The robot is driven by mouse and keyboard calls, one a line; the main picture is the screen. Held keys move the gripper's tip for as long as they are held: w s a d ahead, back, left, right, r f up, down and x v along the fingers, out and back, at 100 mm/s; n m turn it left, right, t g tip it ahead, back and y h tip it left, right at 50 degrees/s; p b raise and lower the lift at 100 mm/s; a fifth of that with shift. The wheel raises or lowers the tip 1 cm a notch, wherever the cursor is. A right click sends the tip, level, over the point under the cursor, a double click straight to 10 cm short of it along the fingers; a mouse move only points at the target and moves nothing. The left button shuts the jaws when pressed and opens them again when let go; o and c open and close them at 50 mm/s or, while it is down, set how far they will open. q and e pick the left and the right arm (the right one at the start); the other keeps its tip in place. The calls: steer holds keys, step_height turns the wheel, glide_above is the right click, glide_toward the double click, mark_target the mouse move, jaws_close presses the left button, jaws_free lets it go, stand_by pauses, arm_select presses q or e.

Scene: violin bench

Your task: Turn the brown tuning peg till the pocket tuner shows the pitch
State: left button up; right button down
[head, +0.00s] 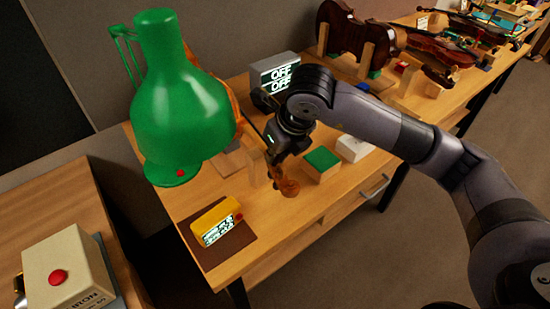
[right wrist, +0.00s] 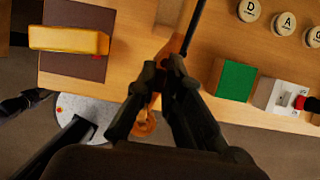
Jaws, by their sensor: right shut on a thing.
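The orange-brown violin is partly hidden behind the green lamp; its scroll (head: 287,186) points toward the table's front. The scroll also shows in the right wrist view (right wrist: 145,124), below my fingers. My right gripper (head: 277,158) is at the pegbox, and its fingers (right wrist: 168,70) are closed together there in the right wrist view. It is shut on the brown tuning peg, which the fingers hide. The yellow pocket tuner (head: 211,214) stands on a dark brown mat (head: 234,243) at the front left; its lit display is too small to read.
A green lamp (head: 182,95) stands close left of my right gripper. A green-topped block (head: 322,159) and a white box (head: 355,148) lie to the right. A grey box (head: 272,68) reading OFF is behind. A beige iron box (head: 70,265) sits at the left.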

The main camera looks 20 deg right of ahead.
steer(key=shift+r+m, duration=0.1)
steer(key=shift+m, duration=0.2)
steer(key=c, duration=1.7)
jaws_free()
steer(key=v, duration=1.2)
steer(key=shift+s+a, duration=0.1)
